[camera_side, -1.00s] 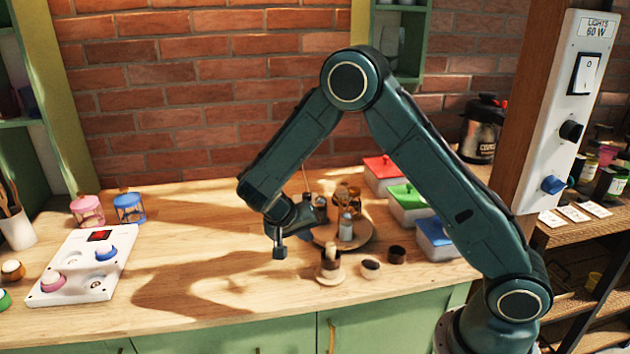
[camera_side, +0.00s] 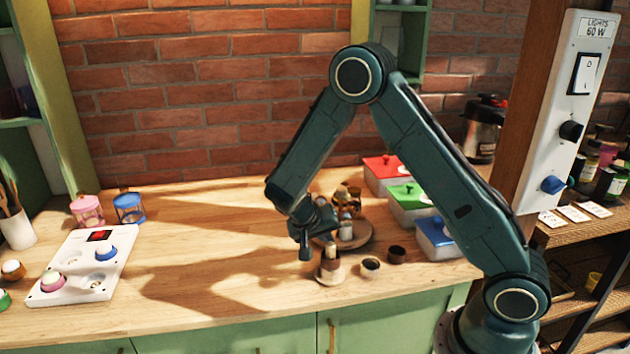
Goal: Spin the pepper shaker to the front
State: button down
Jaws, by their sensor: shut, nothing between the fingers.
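A round wooden turntable (camera_side: 362,238) stands on the table right of the middle. It carries several small jars and shakers, among them a pale one with a grey top (camera_side: 346,231) near its front. An amber jar (camera_side: 350,203) shows farther back. I cannot tell which item is the pepper shaker. My gripper (camera_side: 305,254) points down at the front left of the turntable, just left of a brown cup. It is shut and empty. My wrist hides the turntable's left part and some items on it.
Lidded boxes, red (camera_side: 383,172), green (camera_side: 408,203) and blue (camera_side: 436,238), stand behind right. A white button panel (camera_side: 82,268) lies left. The table's middle left is clear.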

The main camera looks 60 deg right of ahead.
aim_at(343, 242)
jog(key=shift+s, duration=0.15)
jog(key=shift+s+d+n+t, duration=0.2)
jog(key=shift+s+n+t, duration=0.3)
jog(key=shift+s+n, duration=0.2)
jog(key=shift+s+d, duration=0.35)
jog(key=shift+s, duration=0.55)
jog(key=shift+r, duration=0.1)
jog(key=v, duration=1.3)
jog(key=shift+a+r, duration=0.25)
jog(key=shift+w, duration=0.15)
jog(key=w+d+f+m+g, duration=0.1)
jog(key=w+f+m+g, duration=0.1)
jog(key=w, duration=0.6)
jog(key=shift+w+d+f+m, duration=0.25)
jog(key=shift+f+m, duration=0.35)
jog(key=shift+m, duration=0.3)
